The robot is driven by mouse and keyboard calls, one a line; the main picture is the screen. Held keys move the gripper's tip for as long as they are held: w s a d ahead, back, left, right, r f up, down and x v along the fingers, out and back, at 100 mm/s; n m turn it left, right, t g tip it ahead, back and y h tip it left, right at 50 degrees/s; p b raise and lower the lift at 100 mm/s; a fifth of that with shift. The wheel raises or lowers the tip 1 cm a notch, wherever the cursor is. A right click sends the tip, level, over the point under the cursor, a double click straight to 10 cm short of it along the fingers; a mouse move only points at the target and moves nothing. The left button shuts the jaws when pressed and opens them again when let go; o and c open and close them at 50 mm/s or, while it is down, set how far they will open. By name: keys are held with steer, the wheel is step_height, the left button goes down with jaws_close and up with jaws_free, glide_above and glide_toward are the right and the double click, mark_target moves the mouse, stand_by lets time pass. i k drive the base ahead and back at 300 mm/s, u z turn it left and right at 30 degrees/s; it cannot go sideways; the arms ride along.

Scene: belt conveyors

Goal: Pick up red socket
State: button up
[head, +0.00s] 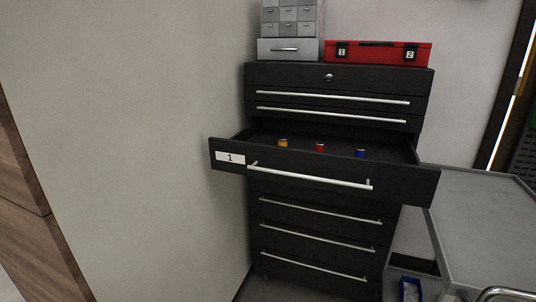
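The red socket (320,147) stands in the open drawer (405,183) of a black tool cabinet, in the middle of the head view. It is between a yellow socket (283,143) on its left and a blue socket (360,153) on its right, with gaps between them. The drawer front hides part of the drawer floor and may cover the sockets' lower edges. The drawer front bears a white label with the number 1. My gripper is not in view.
A red case (376,54) and a grey small-parts organizer (290,48) stand on the cabinet top. A pale wall (130,120) is close on the left. A grey table (490,215) stands at the right, with a blue bin (410,289) low beside the cabinet.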

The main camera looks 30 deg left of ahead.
mark_target(319, 146)
steer(key=u, duration=1)
steer(key=i, duration=1)
steer(key=z, duration=0.05)
